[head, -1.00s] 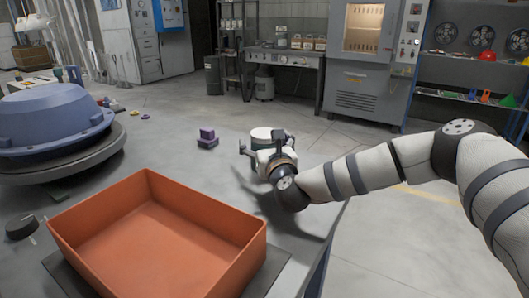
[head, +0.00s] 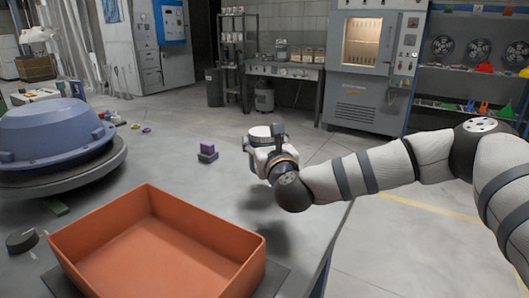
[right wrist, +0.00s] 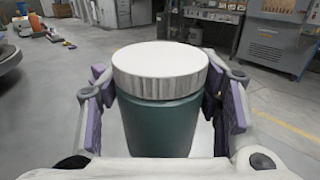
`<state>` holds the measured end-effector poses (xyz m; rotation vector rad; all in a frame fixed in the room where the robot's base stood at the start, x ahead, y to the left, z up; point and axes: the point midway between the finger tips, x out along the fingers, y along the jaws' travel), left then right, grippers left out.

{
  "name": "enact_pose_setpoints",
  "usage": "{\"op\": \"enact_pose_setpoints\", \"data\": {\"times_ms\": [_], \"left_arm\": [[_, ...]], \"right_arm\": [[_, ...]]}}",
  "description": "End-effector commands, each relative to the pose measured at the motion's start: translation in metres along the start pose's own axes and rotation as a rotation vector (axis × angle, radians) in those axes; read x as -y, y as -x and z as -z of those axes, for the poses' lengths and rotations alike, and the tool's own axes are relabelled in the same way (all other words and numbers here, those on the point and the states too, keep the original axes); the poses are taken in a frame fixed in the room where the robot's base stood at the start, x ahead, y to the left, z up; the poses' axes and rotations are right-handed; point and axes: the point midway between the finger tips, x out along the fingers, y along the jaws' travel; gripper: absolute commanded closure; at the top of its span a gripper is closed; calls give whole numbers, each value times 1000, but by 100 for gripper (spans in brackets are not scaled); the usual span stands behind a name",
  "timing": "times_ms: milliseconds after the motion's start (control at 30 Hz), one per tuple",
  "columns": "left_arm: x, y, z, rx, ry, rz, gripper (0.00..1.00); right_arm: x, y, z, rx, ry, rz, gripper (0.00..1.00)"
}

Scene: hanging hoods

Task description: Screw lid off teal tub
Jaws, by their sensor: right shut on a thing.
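The teal tub (right wrist: 160,125) stands upright between the fingers of my right gripper (head: 263,143), which is shut on its body. A white ribbed lid (right wrist: 160,70) sits on top of the tub in the right wrist view. In the head view the white lid (head: 260,131) shows above the gripper, and most of the tub is hidden behind the gripper and wrist. The shadow on the table lies apart below the gripper, so the tub appears to be held above the table. My left gripper is not in view.
An orange open tray (head: 247,255) stands at the front of the grey table (head: 180,165). A blue domed casting (head: 50,125) on a round base is at the left.

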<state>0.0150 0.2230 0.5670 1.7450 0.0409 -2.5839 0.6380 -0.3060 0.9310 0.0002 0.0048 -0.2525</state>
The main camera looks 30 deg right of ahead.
Motion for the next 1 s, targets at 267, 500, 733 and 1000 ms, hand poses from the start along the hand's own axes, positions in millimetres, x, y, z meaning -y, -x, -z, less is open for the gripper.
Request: {"op": "enact_pose_setpoints", "data": {"times_ms": [267,500,733,1000], "left_arm": [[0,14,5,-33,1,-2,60],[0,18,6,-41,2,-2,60],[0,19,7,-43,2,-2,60],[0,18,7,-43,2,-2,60]], "right_arm": [[-18,64,-57,10,-4,-3,86],[-28,103,-73,9,-2,-1,86],[-30,114,-77,7,-1,1,86],[-31,114,-77,7,-1,1,56]]}}
